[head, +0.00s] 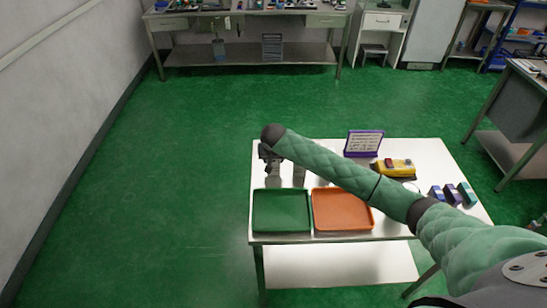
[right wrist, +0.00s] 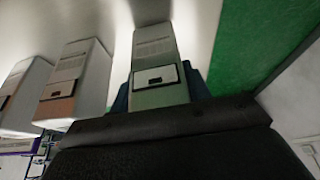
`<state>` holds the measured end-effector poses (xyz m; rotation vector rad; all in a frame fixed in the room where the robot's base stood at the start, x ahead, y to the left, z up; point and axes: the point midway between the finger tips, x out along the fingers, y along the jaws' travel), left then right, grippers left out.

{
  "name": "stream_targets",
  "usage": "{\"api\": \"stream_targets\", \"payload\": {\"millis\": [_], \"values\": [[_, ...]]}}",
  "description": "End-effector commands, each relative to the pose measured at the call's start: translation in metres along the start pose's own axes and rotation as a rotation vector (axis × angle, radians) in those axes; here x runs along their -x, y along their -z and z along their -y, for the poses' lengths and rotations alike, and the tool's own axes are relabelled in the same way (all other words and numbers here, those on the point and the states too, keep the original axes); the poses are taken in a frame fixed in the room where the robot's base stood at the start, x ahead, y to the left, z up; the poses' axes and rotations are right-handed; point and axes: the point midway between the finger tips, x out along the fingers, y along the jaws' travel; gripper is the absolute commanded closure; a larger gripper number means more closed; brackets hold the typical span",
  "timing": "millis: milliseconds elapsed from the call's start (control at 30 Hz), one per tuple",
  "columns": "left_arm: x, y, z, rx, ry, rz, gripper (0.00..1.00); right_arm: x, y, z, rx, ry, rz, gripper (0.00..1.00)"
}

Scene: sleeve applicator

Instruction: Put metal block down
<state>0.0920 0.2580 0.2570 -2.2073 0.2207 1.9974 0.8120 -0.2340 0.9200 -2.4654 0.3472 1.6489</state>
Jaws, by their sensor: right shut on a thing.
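My right gripper (head: 266,154) is at the back left of the white table and is shut on a metal block. The right wrist view shows this grey, upright metal block (right wrist: 154,48), with a dark square on its face, between the blue fingers of the gripper (right wrist: 160,88). I cannot tell whether its base touches the table. Two similar blocks stand beside it in the right wrist view, a nearer one (right wrist: 80,78) and one at the left edge (right wrist: 20,92). In the head view a block (head: 299,174) shows right of the gripper. My left gripper is not in view.
A green tray (head: 281,228) and an orange tray (head: 342,227) lie along the table's front. A purple-framed sign (head: 363,143), a yellow device (head: 397,166) and several small boxes (head: 452,194) stand to the right. My right arm crosses above the table (head: 425,153).

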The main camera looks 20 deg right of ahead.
Motion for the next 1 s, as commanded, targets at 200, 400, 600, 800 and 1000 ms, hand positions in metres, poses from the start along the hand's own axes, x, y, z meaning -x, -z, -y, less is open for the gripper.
{"api": "stream_targets", "payload": {"millis": [200,400,600,800,1000], "values": [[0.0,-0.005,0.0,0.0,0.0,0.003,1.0,-0.004,-0.001,0.0,0.0,0.001,-0.001,0.9],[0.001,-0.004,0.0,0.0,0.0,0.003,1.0,-0.005,-0.002,0.0,0.0,0.001,-0.001,0.9],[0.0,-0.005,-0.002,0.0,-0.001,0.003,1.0,-0.005,-0.002,0.0,0.0,0.0,0.0,0.31],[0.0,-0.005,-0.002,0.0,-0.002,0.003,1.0,-0.005,-0.002,0.0,0.0,0.0,0.0,0.31],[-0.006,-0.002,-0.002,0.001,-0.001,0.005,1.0,0.007,-0.002,0.001,0.0,0.003,-0.002,0.31]]}}
